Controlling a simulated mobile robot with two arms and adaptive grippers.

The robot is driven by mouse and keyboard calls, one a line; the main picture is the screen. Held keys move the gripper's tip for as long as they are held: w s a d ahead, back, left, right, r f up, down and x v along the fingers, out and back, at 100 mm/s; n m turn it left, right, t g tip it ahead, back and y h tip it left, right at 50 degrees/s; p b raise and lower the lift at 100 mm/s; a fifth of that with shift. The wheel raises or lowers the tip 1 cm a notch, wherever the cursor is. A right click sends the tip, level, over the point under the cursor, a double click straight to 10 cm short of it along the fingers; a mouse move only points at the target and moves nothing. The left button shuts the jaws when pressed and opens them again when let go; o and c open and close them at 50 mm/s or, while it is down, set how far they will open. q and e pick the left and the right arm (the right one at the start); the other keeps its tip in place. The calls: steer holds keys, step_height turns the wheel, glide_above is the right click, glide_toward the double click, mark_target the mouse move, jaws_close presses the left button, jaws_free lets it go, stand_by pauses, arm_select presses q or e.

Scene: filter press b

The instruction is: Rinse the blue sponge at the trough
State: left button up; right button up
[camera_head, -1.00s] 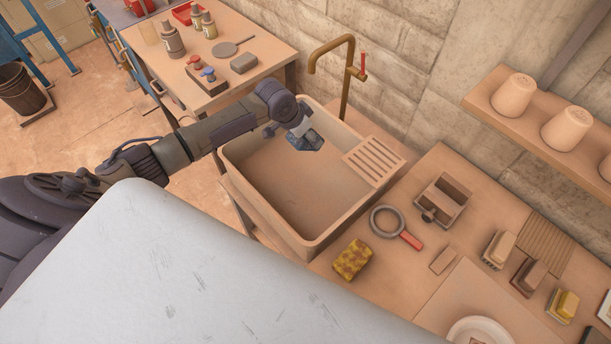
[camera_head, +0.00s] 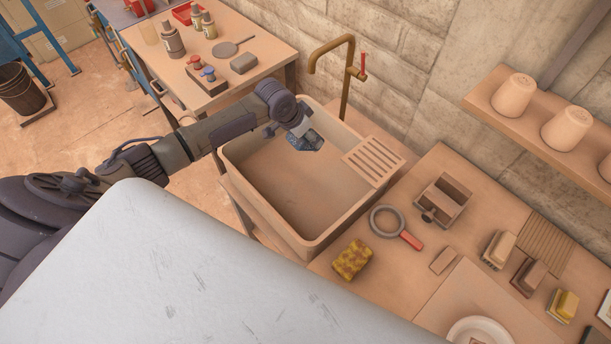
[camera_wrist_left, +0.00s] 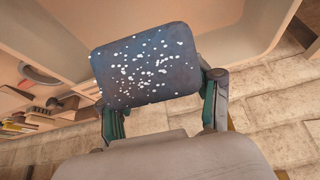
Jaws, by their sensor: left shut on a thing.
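The blue sponge (camera_wrist_left: 150,66) is dark blue with white specks and fills the middle of the left wrist view. My left gripper (camera_wrist_left: 162,105) is shut on it, with a finger on each side. In the head view the sponge (camera_head: 307,142) shows small at the end of my left arm, and the left gripper (camera_head: 296,127) holds it over the trough (camera_head: 255,213). The trough is a tan basin with a ribbed ledge (camera_head: 373,162) at its right. The brass tap (camera_head: 346,72) with a red lever stands behind it. No water shows. My right gripper is not in view.
A yellow-brown sponge (camera_head: 352,260), a ring-shaped tool with a red handle (camera_head: 412,240), a divided box (camera_head: 443,203) and several brushes lie on the right bench. A table (camera_head: 205,95) with bottles stands at the back left. A shelf (camera_head: 540,131) with cups hangs at the right.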

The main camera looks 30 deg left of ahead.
arm_select(q)
steer(key=shift+r, duration=0.1)
steer(key=shift+r, duration=1.95)
